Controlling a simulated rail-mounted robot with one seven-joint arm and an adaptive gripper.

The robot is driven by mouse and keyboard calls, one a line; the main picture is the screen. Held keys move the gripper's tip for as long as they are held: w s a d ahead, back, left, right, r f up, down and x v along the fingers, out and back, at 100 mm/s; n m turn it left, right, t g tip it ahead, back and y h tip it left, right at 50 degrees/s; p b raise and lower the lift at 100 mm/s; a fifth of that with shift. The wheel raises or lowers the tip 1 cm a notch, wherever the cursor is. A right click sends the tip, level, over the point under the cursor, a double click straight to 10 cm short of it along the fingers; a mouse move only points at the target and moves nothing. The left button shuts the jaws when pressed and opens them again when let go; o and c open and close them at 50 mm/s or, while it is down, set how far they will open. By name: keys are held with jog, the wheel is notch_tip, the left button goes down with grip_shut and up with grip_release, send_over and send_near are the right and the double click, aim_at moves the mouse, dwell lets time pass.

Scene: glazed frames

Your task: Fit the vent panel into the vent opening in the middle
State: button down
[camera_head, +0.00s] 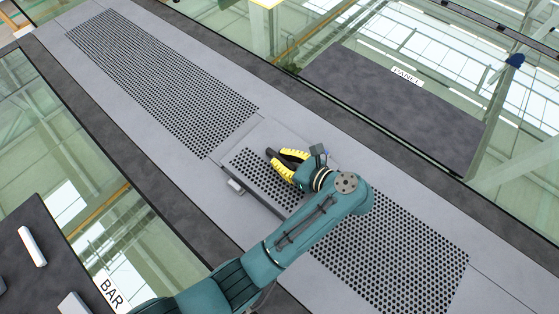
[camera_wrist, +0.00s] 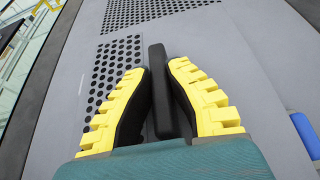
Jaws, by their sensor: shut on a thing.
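The vent panel (camera_head: 248,168), a grey plate with round holes, lies at the middle of the long grey strip in the head view. My gripper (camera_head: 272,154) is over it, its yellow fingers pointing to the upper left. In the wrist view, the fingers (camera_wrist: 159,68) are shut on the panel's dark upright handle (camera_wrist: 156,52), with the perforated plate (camera_wrist: 117,68) beside it. A dark line runs along the panel's lower left edge in the head view. The vent opening is mostly hidden under the panel and my arm, so I cannot tell whether the panel sits flush.
Fixed perforated grilles lie at the upper left (camera_head: 160,80) and lower right (camera_head: 400,260). A small grey block (camera_head: 236,186) sits at the panel's lower left edge. A dark mat labelled PANEL (camera_head: 400,105) is empty. Another dark mat labelled BAR (camera_head: 50,270) holds pale bars.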

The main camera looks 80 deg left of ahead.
notch_tip(320, 180, down, 4)
jog(key=shift+w+f+b, duration=0.1)
jog(key=shift+b, duration=0.5)
jog(key=c, duration=1.2)
grip_release()
jog(key=shift+f, duration=0.1)
jog(key=p+v, duration=0.2)
jog(key=v, duration=0.2)
jog(key=p+v, duration=0.2)
jog(key=v, duration=0.1)
jog(key=p+v, duration=0.2)
jog(key=v, duration=0.2)
jog(key=shift+w+d+r+p, duration=0.1)
jog(key=shift+r+p, duration=0.3)
jog(key=shift+r, duration=0.15)
jog(key=shift+w+d+f, duration=0.1)
jog(key=shift+d+f, duration=0.1)
jog(key=shift+d, duration=0.1)
